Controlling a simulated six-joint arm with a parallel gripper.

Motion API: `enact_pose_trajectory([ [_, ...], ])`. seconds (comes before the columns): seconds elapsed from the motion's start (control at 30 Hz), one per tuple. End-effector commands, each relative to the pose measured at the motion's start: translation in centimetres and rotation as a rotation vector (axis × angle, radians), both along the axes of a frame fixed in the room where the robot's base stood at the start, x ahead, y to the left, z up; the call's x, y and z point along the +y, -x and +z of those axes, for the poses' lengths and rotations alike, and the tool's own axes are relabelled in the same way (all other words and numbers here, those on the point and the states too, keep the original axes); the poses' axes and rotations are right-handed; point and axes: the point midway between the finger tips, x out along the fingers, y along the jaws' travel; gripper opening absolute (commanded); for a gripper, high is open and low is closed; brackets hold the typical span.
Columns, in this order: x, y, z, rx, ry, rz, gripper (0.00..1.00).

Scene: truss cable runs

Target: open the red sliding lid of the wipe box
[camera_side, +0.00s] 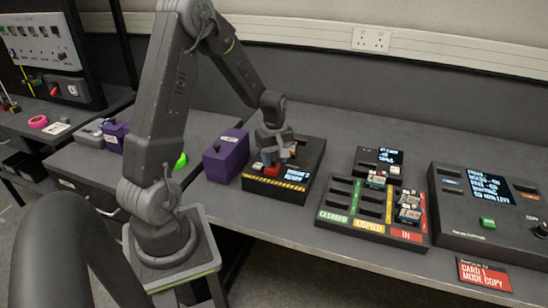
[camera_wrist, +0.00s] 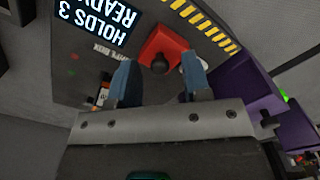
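The wipe box (camera_side: 313,151) is a dark box with a yellow-and-black striped front edge and a small screen reading "HOLDS 3 READY". Its red sliding lid (camera_side: 272,170) is partly hidden below my gripper (camera_side: 273,158) in the side view. In the wrist view the red lid (camera_wrist: 171,42) has a round black knob (camera_wrist: 160,64). My gripper (camera_wrist: 158,68) has its two blue fingers apart, one on each side of the knob in the picture. It holds nothing. I cannot tell whether the fingers are down at knob height.
A purple box (camera_side: 226,155) stands just left of the wipe box. A sorting tray (camera_side: 345,215) with card slots and a small display unit (camera_side: 367,160) are to the right. A larger console (camera_side: 450,215) stands at far right. Bare bench lies behind the boxes.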

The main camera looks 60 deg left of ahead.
Motion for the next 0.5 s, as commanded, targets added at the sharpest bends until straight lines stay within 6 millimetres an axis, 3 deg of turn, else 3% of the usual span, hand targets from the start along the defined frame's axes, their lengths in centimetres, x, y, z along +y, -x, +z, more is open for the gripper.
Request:
enact_pose_trajectory([
  [0.27, 0.0, 0.0, 0.5, -0.002, -0.001, 0.000, 0.44],
  [0.5, 0.1, -0.1, 4.5, -0.006, -0.005, 0.000, 0.44],
])
